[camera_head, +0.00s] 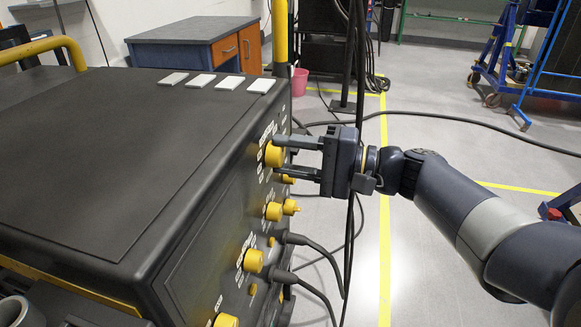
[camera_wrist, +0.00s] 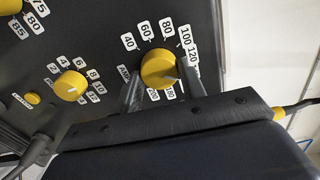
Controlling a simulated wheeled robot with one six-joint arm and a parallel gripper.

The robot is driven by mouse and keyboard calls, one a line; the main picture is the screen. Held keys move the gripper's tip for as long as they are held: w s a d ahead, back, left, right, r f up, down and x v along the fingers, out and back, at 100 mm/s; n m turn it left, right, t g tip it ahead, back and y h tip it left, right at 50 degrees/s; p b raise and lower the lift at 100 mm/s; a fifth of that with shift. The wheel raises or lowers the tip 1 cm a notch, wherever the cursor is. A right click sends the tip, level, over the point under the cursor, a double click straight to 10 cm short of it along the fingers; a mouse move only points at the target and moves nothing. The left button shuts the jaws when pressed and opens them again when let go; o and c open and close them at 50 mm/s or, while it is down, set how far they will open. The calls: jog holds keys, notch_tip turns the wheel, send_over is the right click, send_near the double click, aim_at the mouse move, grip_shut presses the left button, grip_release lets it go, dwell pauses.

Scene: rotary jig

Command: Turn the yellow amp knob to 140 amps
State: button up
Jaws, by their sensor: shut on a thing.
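The yellow amp knob (camera_head: 273,154) is on the upper far part of the dark machine's front panel. In the wrist view the amp knob (camera_wrist: 158,68) is ringed by white labels; AMP, 40, 60, 80, 100, 120, 180 and 200 can be made out. My gripper (camera_head: 277,156) reaches it from the right, one finger above and one below. In the wrist view my gripper (camera_wrist: 156,82) has a finger on either side of the knob and is shut on it. The right finger hides the labels between 120 and 180. I cannot tell the knob's exact setting.
Other yellow knobs (camera_head: 273,211) (camera_wrist: 70,86) sit on the same panel (camera_head: 205,235). Black cables (camera_head: 318,246) plug into its lower part, and a dark cable hangs beside my gripper. Pale plates (camera_head: 228,83) lie on the machine's top. The floor to the right is mostly clear.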

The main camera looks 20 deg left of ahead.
jog(key=shift+n, duration=0.3)
jog(key=o, duration=1)
jog(key=shift+c, duration=0.2)
jog(key=w+d+p, duration=0.1)
jog(key=d+p, duration=0.1)
jog(key=d, duration=0.8)
jog(key=shift+d, duration=0.35)
jog(key=shift+w+a, duration=0.1)
jog(key=a, duration=0.3)
jog(key=a+b, duration=0.1)
jog(key=a, duration=0.2)
jog(key=s+a+b, duration=0.1)
jog(key=a, duration=0.2)
jog(key=shift+f, duration=0.1)
jog(key=shift+s+a, duration=0.1)
jog(key=shift+a, duration=0.7)
